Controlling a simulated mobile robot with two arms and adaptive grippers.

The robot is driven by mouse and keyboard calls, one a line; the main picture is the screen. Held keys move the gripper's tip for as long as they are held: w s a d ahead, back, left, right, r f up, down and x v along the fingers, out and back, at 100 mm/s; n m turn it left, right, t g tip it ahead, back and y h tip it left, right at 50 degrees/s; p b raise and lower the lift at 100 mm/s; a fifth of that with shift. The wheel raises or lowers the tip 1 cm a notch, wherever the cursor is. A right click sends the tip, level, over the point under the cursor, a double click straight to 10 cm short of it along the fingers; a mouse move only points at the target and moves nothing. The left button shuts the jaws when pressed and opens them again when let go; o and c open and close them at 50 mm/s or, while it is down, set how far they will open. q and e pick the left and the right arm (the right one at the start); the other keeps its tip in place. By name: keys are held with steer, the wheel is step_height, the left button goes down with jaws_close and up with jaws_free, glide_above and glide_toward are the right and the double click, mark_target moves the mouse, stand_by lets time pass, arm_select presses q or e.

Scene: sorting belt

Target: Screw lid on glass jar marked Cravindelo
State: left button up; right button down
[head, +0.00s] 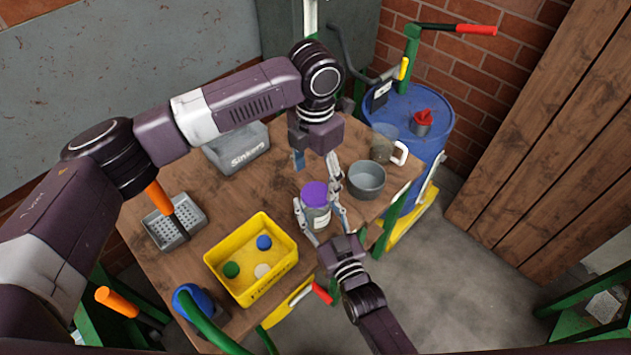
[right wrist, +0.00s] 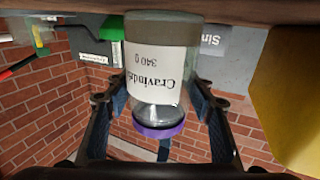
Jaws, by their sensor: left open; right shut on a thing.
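The glass jar (head: 318,217) stands at the right part of the wooden table. Its white label reads "Cravinde…" in the right wrist view (right wrist: 160,72), where the picture is upside down. A purple lid (head: 315,193) sits on the jar's mouth; it also shows in the right wrist view (right wrist: 158,131). I cannot tell whether it is threaded tight. My right gripper (head: 320,222) is shut around the jar's body, one finger on each side. My left gripper (head: 316,166) is open above the lid, pointing down and apart from it.
A yellow bin (head: 222,272) with blue, green and white round pieces stands at the front. A grey bowl (head: 367,188) and a glass mug (head: 383,148) stand close right of the jar. A grey bin (head: 240,160) and a perforated grey tray (head: 158,232) are to the left.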

stand_by(0.3)
arm_select(q)
steer(key=n, duration=0.5)
steer(key=shift+r, duration=0.25)
steer(key=n, duration=0.5)
steer(key=shift+r, duration=0.2)
steer(key=n, duration=0.5)
steer(key=shift+r, duration=0.2)
steer(key=n, duration=0.5)
steer(key=shift+r, duration=0.2)
steer(key=n, duration=0.5)
steer(key=shift+r+n, duration=0.2)
steer(key=shift+n, duration=0.1)
steer(key=n, duration=0.5)
steer(key=shift+r, duration=0.2)
steer(key=n, duration=0.5)
steer(key=shift+r, duration=0.2)
steer(key=n, duration=0.5)
steer(key=shift+r, duration=0.2)
